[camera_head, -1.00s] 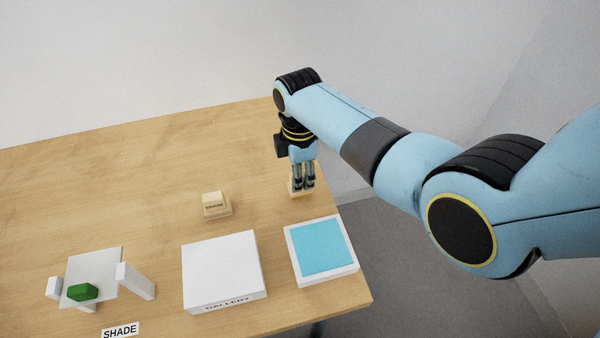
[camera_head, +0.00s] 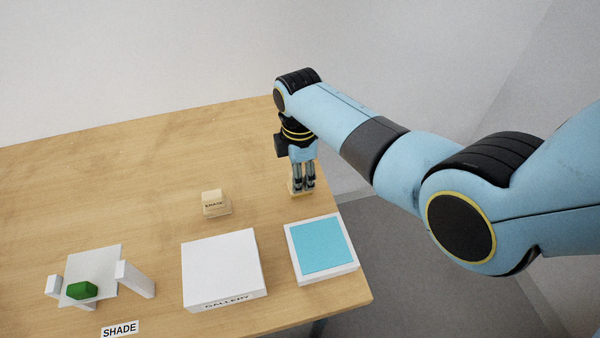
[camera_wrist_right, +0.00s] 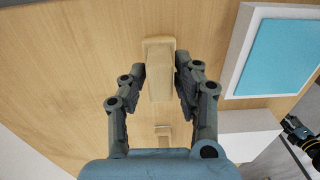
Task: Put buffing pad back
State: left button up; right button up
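A tan block with a wider base plate (camera_head: 293,193), possibly the buffing pad, is at the table's right edge, under my right gripper. My right gripper (camera_head: 304,189) points straight down over it. In the right wrist view the tan block (camera_wrist_right: 160,75) lies between the fingertips (camera_wrist_right: 161,68), which are close against both its sides. It looks to be down on the table. Its underside and any lettering are hidden. My left gripper is not in view.
A white tray (camera_head: 348,273) with a flat blue surface stands nearby. A white GALLERY box (camera_head: 220,265), a second tan block (camera_head: 213,200) with lettering, and a small stand (camera_head: 134,278) with a green piece (camera_head: 82,290) and SHADE label (camera_head: 120,330) are left. The back-left table is clear.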

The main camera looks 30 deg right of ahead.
jog(key=o, duration=0.3)
jog(key=shift+r, duration=0.1)
